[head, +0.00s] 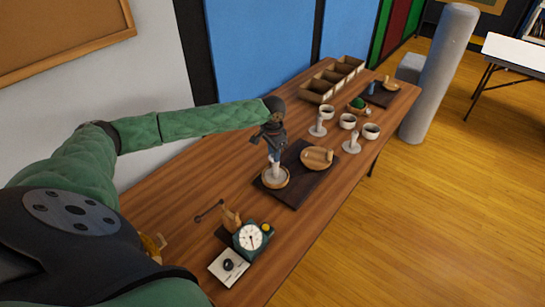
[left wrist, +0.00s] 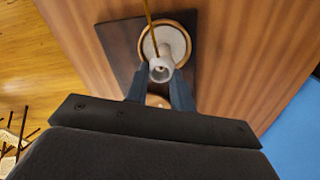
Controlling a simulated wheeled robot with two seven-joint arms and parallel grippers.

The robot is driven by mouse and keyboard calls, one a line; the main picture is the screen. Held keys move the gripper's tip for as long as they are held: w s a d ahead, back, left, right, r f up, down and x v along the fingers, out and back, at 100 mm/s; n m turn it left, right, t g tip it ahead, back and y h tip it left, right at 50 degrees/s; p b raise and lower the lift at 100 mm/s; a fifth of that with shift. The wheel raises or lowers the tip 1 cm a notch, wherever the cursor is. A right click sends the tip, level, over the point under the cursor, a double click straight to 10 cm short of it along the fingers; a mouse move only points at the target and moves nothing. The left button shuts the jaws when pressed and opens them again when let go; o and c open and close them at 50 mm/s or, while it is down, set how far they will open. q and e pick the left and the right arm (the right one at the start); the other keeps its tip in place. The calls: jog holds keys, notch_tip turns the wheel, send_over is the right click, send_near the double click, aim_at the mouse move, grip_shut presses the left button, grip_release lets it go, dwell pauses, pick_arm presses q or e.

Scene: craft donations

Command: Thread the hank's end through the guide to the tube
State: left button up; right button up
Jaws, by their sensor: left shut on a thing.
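My left gripper (head: 274,153) points down over the dark mat (head: 310,190), its fingers close about the upper part of a white tube-like piece (head: 275,170). In the left wrist view, my left gripper (left wrist: 161,88) has this white piece (left wrist: 160,72), with a round hole in its end, between its two blue fingers. A round white dish with a wooden rim (head: 276,184) lies below it. A thin golden strand or rod (left wrist: 149,22) runs toward the white piece; I cannot tell whether it enters the hole. I cannot clearly identify the hank or guide. My right gripper is not in view.
A round wooden dish (head: 317,155) with a pale piece lies on the same mat. White stands (head: 352,142) and cups (head: 371,131) are farther back, before brown boxes (head: 333,78). A clock (head: 250,239) and a white switch box (head: 229,266) stand near. The table's right front strip is clear.

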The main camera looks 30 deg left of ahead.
pick_arm(q)
jog(key=shift+w, duration=0.45)
jog(key=shift+w+b, duration=0.2)
jog(key=shift+b, duration=0.1)
jog(key=shift+w+a+r+b, duration=0.1)
jog(key=shift+w+r+b, duration=0.05)
jog(key=shift+w+b, duration=0.3)
jog(key=shift+w+r, duration=0.1)
jog(key=shift+p, duration=0.4)
jog(key=shift+f, duration=1.25)
jog(key=o, duration=1)
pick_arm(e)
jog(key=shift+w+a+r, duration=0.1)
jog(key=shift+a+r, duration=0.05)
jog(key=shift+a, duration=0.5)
